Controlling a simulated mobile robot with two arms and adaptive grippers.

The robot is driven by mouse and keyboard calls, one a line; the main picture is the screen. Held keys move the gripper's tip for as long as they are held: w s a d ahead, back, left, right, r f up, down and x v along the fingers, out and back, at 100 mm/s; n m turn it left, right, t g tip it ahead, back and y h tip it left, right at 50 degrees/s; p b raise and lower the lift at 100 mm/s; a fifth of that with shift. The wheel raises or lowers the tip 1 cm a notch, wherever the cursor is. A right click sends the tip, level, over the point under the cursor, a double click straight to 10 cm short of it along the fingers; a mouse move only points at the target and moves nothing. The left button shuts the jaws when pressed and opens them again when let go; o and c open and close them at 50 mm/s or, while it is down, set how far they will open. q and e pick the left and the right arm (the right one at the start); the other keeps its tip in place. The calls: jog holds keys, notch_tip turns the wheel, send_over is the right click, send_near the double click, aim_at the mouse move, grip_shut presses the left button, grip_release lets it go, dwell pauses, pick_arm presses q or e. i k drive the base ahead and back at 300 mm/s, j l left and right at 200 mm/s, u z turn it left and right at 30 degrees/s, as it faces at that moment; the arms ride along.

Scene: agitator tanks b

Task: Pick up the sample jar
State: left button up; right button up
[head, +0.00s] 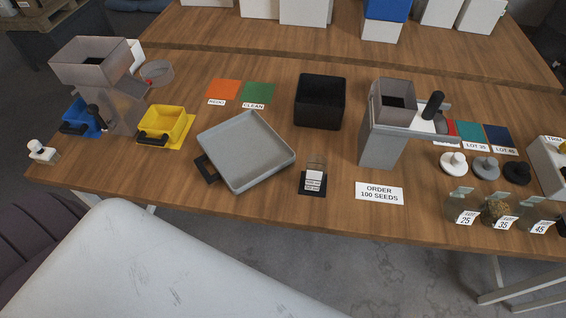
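Several clear glass jars are in the head view. A small clear jar (316,163) with a white printed label stands on a black pad (312,190) near the front middle of the wooden table. At the front right stand jars tagged 25 (458,204), 35 (494,208) and 45 (533,214). The 35 jar holds brownish seeds. I cannot tell from lettering which one is called the sample jar. Neither of my grippers is in view.
A grey tray (245,150) lies left of the small jar, with a black bin (320,101) behind it. A grey hopper machine (385,130) and an order card (379,193) are to its right. Three lids, white (453,164), grey and black, sit behind the tagged jars.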

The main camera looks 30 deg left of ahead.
aim_at(504, 207)
jog(key=l+u, duration=0.15)
jog(key=l, duration=0.85)
jog(key=l+u, duration=0.15)
jog(key=l, duration=0.8)
jog(key=k+l+u, duration=0.15)
jog(key=l, duration=0.85)
jog(key=i, duration=0.1)
